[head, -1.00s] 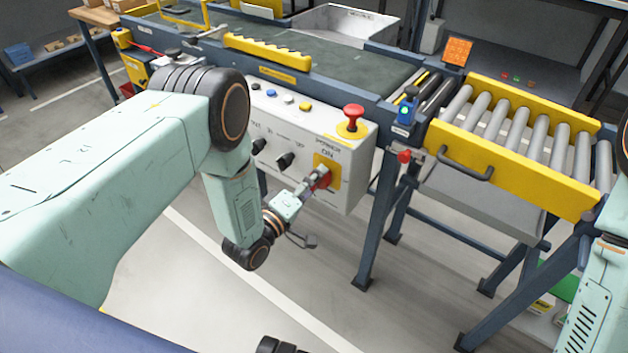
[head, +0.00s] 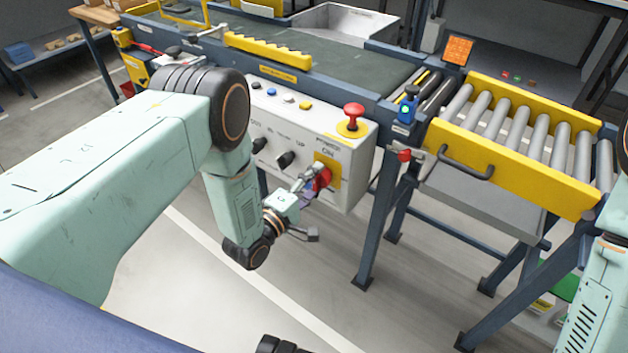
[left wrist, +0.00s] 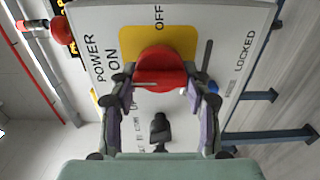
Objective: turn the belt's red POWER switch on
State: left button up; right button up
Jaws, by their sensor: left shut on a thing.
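The red POWER switch (head: 323,178) sits on a yellow plate at the right end of the grey control panel (head: 345,190). My left gripper (head: 314,180) is at the switch, its fingers shut on the red knob. In the left wrist view the red switch (left wrist: 160,66) lies between the two fingertips of my left gripper (left wrist: 161,88). The labels OFF, POWER ON and LOCKED show around the yellow plate (left wrist: 185,38). I cannot tell clearly which label the knob points to.
A red mushroom button (head: 353,114) stands on the panel top above the switch. Black selector knobs (head: 285,160) are left of it. A yellow-sided roller conveyor (head: 515,160) stands to the right. The floor before the panel is clear.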

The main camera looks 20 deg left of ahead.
pick_arm(q)
jog(key=o, duration=1.2)
jog(key=shift+c, duration=0.2)
jog(key=shift+s, duration=0.1)
jog(key=v, duration=1.2)
